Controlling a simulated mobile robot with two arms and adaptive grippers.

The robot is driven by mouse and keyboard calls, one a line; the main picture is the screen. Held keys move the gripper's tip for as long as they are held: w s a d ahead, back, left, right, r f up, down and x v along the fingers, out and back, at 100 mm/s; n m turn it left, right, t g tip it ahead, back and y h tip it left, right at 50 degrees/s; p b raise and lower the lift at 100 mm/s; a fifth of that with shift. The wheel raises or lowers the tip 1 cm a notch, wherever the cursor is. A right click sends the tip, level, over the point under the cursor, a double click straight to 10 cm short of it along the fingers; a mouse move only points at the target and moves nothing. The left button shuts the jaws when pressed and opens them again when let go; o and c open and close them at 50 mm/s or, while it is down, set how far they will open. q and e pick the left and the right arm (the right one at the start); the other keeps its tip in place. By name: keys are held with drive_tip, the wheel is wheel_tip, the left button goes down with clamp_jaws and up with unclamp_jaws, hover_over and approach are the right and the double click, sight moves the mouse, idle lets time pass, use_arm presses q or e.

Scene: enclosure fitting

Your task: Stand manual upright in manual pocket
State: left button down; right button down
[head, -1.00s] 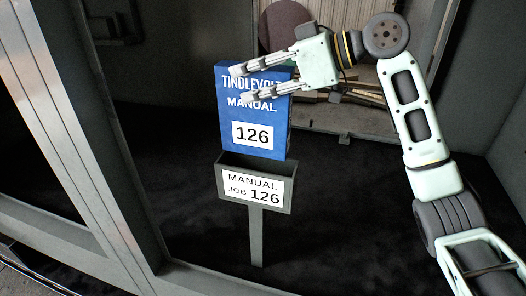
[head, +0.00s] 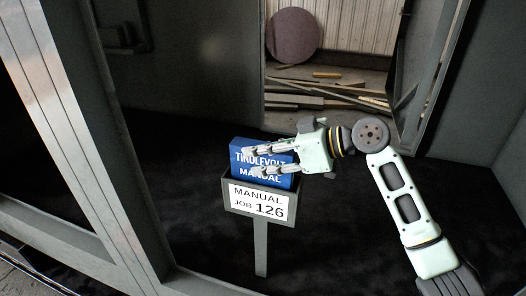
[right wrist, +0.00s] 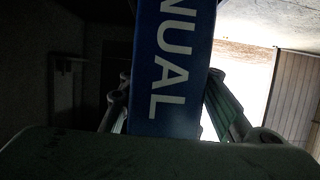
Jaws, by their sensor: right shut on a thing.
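The blue manual (head: 262,178) stands upright with its lower part inside the grey manual pocket (head: 229,196); its upper part, with the words TINDLEVOLT MANUAL, shows above the pocket rim. The pocket sits on a post and bears a white label reading MANUAL JOB 126. My right gripper (head: 262,160) is shut on the manual near its top, coming from the right. In the right wrist view the manual (right wrist: 172,70) stands between the two fingers. The manual's lower part is hidden by the pocket. My left gripper is not in view.
A grey enclosure frame (head: 75,130) runs down the left side. Behind are an opening with a round brown disc (head: 292,35) and stacked wooden pieces (head: 330,95). The dark floor around the post is clear.

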drive_tip(key=shift+a+r, duration=0.1)
drive_tip(key=shift+r, duration=0.05)
drive_tip(key=c, duration=1.8)
unclamp_jaws()
drive_tip(key=shift+f, duration=0.25)
drive_tip(key=o, duration=0.5)
drive_tip(key=shift+r, duration=0.1)
drive_tip(key=b+v, duration=0.3)
drive_tip(key=v, duration=0.9)
drive_tip(key=shift+r, duration=0.2)
